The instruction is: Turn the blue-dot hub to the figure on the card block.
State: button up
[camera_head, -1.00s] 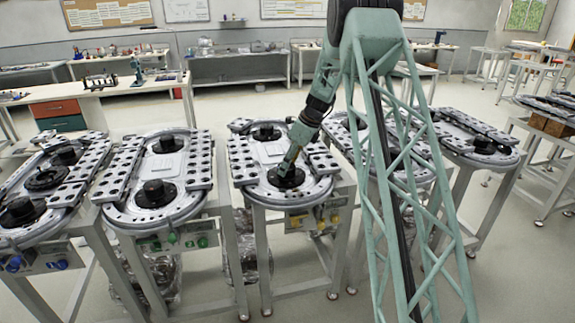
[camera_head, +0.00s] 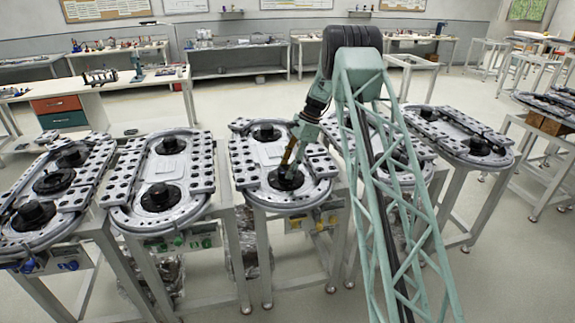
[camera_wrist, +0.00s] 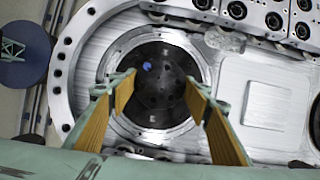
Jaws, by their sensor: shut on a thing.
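The blue-dot hub (camera_wrist: 160,98) is a round black disc with holes, set in a silver ring, seen from above in the wrist view. Its blue dot (camera_wrist: 147,66) lies up and left of the hub's middle. In the head view the hub (camera_head: 286,178) is at the near end of the middle track. My gripper (camera_wrist: 161,80) has its orange-padded fingers on both sides of the hub's central part and is shut on it; the contact itself is hard to see. It also shows in the head view (camera_head: 287,168). I cannot make out a card block or its figure.
A pale rectangular plate (camera_wrist: 275,103) lies right of the hub. Perforated dark-and-silver chain links (camera_wrist: 240,12) run along the track's edge. Similar tracks stand on both sides, including the left neighbour (camera_head: 160,193). Yellow knobs (camera_head: 322,224) are on the middle table's front.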

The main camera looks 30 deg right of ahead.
jog(key=n+g+p, duration=0.1)
jog(key=n, duration=0.1)
jog(key=n+p, duration=0.1)
jog(key=n, duration=0.1)
jog(key=shift+w+g, duration=0.2)
jog(key=shift+g, duration=0.2)
jog(key=shift+a+n+g+p, duration=0.1)
jog(key=shift+n+g+p, duration=0.55)
jog(key=shift+n, duration=1.25)
jog(key=shift+h, duration=0.3)
jog(key=o, duration=0.8)
jog(key=shift+o, duration=0.4)
jog(key=shift+r, duration=0.1)
jog(key=v, duration=1.1)
jog(key=shift+r, duration=0.35)
